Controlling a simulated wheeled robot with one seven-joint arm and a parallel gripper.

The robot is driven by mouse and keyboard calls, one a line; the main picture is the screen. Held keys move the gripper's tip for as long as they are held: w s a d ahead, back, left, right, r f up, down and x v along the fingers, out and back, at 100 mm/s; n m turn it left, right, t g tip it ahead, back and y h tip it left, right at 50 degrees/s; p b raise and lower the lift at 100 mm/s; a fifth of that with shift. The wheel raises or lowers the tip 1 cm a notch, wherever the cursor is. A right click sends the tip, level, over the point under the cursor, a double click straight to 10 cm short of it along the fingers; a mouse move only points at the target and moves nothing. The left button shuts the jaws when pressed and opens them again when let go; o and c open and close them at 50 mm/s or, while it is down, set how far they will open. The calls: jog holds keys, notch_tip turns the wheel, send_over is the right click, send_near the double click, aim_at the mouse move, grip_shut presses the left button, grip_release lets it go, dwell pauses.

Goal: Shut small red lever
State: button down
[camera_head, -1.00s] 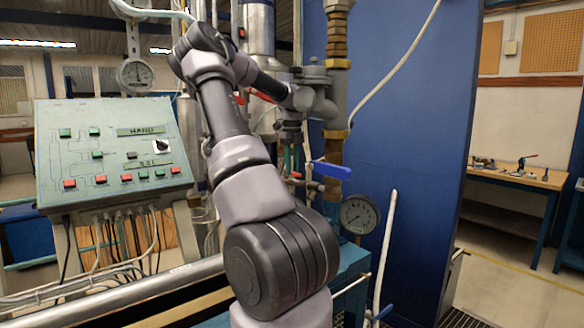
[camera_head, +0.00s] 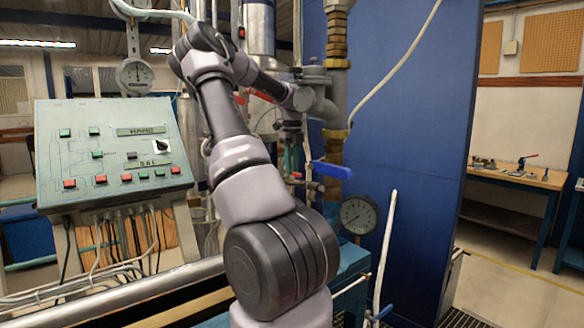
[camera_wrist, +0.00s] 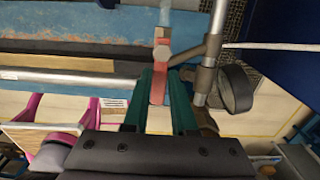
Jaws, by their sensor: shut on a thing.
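The small red lever (camera_wrist: 158,88) runs down from a pale pivot on a metal pipe fitting in the wrist view. My gripper (camera_wrist: 160,75) has its two green fingers on either side of the lever and is shut on it. In the head view my gripper (camera_head: 290,155) points down among the pipes, left of a blue lever handle.
A blue lever handle (camera_head: 331,170) and a round gauge (camera_head: 358,215) are close on the right. A control panel (camera_head: 112,150) stands left. A blue wall (camera_head: 420,130) is behind. In the wrist view, a dark gauge (camera_wrist: 236,88) sits right of the lever.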

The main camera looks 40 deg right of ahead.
jog(key=shift+m, duration=0.3)
jog(key=shift+w+a+r+m, duration=0.1)
jog(key=shift+w+a+m, duration=0.4)
jog(key=shift+m, duration=2.4)
jog(key=shift+w+a+f+m, duration=0.1)
jog(key=shift+w+a+m, duration=0.45)
jog(key=shift+m, duration=2.35)
jog(key=shift+w+a+r+m, duration=0.1)
jog(key=shift+w+a+m, duration=0.4)
jog(key=shift+m, duration=2.4)
jog(key=shift+w+d, duration=0.2)
jog(key=c, duration=0.7)
grip_release()
notch_tip(320, 180, up, 11)
jog(key=shift+f, duration=0.1)
